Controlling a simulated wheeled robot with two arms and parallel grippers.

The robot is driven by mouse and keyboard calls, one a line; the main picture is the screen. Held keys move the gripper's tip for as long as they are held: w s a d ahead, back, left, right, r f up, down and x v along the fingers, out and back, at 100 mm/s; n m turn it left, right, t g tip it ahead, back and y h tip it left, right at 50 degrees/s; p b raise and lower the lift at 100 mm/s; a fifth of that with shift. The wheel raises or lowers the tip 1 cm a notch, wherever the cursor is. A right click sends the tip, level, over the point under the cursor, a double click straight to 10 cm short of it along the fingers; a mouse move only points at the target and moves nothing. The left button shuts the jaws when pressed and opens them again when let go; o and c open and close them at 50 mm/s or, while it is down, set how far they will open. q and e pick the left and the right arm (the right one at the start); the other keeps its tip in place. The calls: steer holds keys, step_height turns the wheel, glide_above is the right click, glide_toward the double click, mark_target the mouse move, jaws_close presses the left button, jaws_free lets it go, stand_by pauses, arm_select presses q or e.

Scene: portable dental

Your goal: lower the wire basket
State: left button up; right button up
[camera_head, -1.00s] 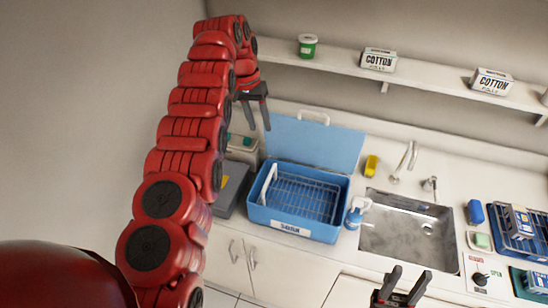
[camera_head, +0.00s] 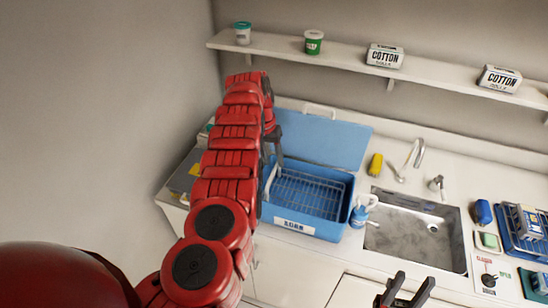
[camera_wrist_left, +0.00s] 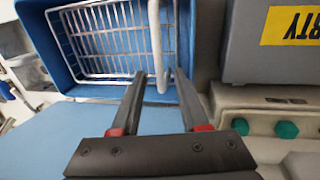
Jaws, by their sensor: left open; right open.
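The wire basket (camera_head: 308,195) sits inside the blue tub (camera_head: 293,224) on the counter. The basket's wires also show in the left wrist view (camera_wrist_left: 105,40). A white handle (camera_wrist_left: 157,45) stands along the basket's side, and its lower end lies between the fingers of my left gripper (camera_wrist_left: 160,80) in that view. My left gripper is open; whether it touches the handle I cannot tell. In the head view my left arm hides the tub's left side and most of that gripper. My right gripper (camera_head: 405,285) is open and empty at the bottom, in front of the counter.
The tub's blue lid (camera_head: 325,138) stands open behind it. A grey box with a yellow label (camera_wrist_left: 275,40) stands close beside the tub. A pump bottle (camera_head: 360,213) and the sink (camera_head: 420,240) lie to the right. A shelf (camera_head: 345,62) runs above.

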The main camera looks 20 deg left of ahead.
arm_select(q)
steer(key=shift+d+f, duration=0.15)
steer(key=shift+f, duration=0.55)
jaws_close()
stand_by(1.0)
